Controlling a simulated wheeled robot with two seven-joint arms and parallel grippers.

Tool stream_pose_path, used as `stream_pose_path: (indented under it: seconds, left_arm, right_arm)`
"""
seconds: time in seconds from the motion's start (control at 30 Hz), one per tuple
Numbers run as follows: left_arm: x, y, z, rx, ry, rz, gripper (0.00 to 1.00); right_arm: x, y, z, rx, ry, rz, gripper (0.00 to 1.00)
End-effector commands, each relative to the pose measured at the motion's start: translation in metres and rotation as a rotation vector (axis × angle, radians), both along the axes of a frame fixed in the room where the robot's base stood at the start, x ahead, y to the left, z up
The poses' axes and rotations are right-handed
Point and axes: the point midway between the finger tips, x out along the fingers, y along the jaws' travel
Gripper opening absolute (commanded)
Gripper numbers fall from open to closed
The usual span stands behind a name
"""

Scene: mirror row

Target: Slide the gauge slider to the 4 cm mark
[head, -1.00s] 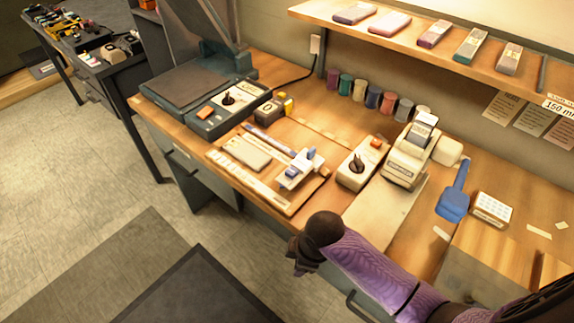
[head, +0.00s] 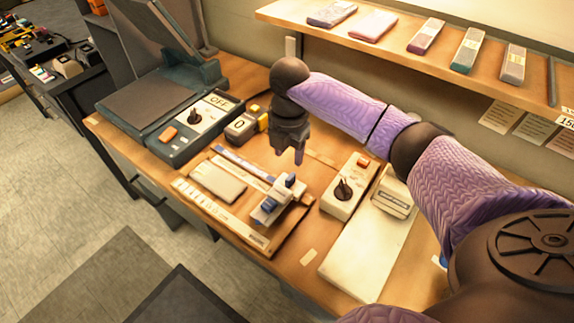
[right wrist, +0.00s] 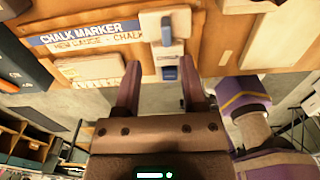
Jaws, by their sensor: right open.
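The gauge slider (head: 268,212), a white block with blue parts, sits at the right end of the wooden gauge board (head: 272,240). It also shows in the right wrist view (right wrist: 160,27), with a blue tab ahead of and between my fingers. A pale scale strip (head: 212,207) runs along the board's front; its marks are too small to read. My right gripper (head: 288,158) points down above and behind the slider, apart from it. Its two fingers (right wrist: 160,72) are open with nothing held. My left gripper is out of view.
A dial box (head: 349,186) stands right of the board. A teal press (head: 180,127) with an OFF sign and a small counter (head: 240,126) stand at left and behind. A shelf (head: 390,42) with several packets overhangs the back.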

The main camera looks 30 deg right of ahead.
Motion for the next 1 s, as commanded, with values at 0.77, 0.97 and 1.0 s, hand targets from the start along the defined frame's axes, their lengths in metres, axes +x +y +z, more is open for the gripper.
stream_pose_path:
  seconds: [0.77,0.97,1.0]
  left_arm:
    - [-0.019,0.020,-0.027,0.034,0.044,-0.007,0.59]
    - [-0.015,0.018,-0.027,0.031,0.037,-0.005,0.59]
    - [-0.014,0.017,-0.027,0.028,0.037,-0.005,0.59]
  right_arm:
    - [-0.001,0.000,-0.072,-0.002,0.000,-0.001,0.23]
    - [-0.001,0.000,-0.071,-0.002,0.000,-0.002,0.00]
    - [-0.001,0.000,-0.071,-0.002,0.000,-0.002,0.00]
